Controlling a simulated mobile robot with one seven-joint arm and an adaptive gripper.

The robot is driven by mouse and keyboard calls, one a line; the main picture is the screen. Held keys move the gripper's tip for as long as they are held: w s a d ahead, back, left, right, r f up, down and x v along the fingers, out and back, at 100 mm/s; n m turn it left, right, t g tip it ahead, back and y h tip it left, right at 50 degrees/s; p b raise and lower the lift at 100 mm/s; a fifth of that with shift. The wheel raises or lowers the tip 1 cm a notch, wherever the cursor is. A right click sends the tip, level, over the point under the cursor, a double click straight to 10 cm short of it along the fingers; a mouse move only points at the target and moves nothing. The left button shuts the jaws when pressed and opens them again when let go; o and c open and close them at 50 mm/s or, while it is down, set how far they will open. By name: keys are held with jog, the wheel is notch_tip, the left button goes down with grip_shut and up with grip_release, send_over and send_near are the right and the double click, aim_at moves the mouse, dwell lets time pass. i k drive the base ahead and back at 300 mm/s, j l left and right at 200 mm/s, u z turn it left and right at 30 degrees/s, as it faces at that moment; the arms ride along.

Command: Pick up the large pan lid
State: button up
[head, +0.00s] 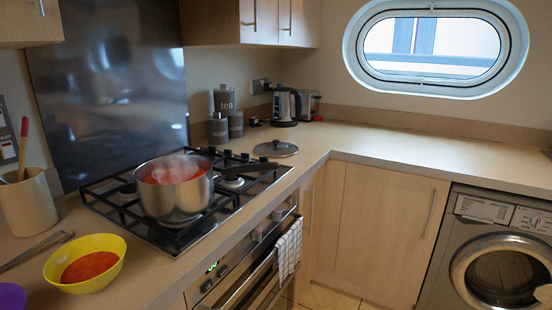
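The large pan lid (276,148) lies flat on the worktop in the head view, just behind the right rear corner of the hob. It is round and grey with a dark knob on top. Nothing covers it. The saucepan (174,190) stands on the hob in front of it and to the left, with steaming red food inside and its dark handle (250,166) pointing right, close to the lid. I cannot make out my gripper in this view.
The black gas hob (225,205) fills the worktop left of the lid. Grey canisters (218,128) and a kettle (285,106) stand behind. A yellow bowl (70,284) and a utensil pot (27,203) are at left. The worktop (400,145) to the right is clear.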

aim_at(275, 150)
jog(key=i+l+u, duration=0.1)
jog(key=i+l, duration=0.15)
jog(key=i+l+u, duration=0.1)
jog(key=l, duration=0.25)
jog(key=i+l+u, duration=0.1)
jog(key=i+l, duration=0.25)
jog(key=i+l+u, duration=0.1)
jog(key=l, duration=0.25)
jog(key=i+l+u, duration=0.1)
jog(key=i+l, duration=0.15)
jog(key=i+l+u, duration=0.1)
jog(key=l, duration=0.4)
jog(key=i+l+u, duration=0.1)
jog(key=i+l, duration=0.15)
jog(key=l, duration=0.15)
jog(key=i+l+u, duration=0.1)
jog(key=l, duration=0.3)
jog(key=i+j, duration=0.35)
jog(key=i, duration=0.1)
